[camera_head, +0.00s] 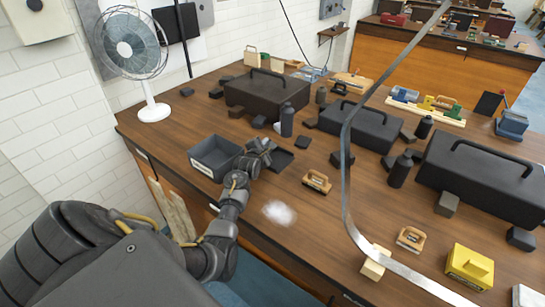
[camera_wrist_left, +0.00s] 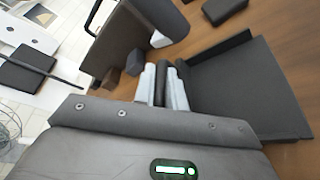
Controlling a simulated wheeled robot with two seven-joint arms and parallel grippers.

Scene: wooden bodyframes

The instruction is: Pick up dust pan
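The dust pan (camera_head: 281,161) is a flat dark pan lying on the wooden table, just right of my left gripper (camera_head: 262,150) in the head view. In the left wrist view the pan (camera_wrist_left: 250,88) fills the right side, with a raised rim. There my left gripper (camera_wrist_left: 163,85) has its two light grey fingers close on either side of a dark narrow piece beside the pan, which looks like its handle. The dark piece fills the gap between the fingers. The pan appears to rest on the table. My right gripper is not in view.
A grey open bin (camera_head: 215,157) stands left of the gripper. A white powder pile (camera_head: 279,212) lies nearer the front edge. A wooden-handled brush (camera_head: 316,182), a black bottle (camera_head: 287,120) and a dark toolbox (camera_head: 266,93) are nearby. A curved metal strip (camera_head: 345,150) crosses the view.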

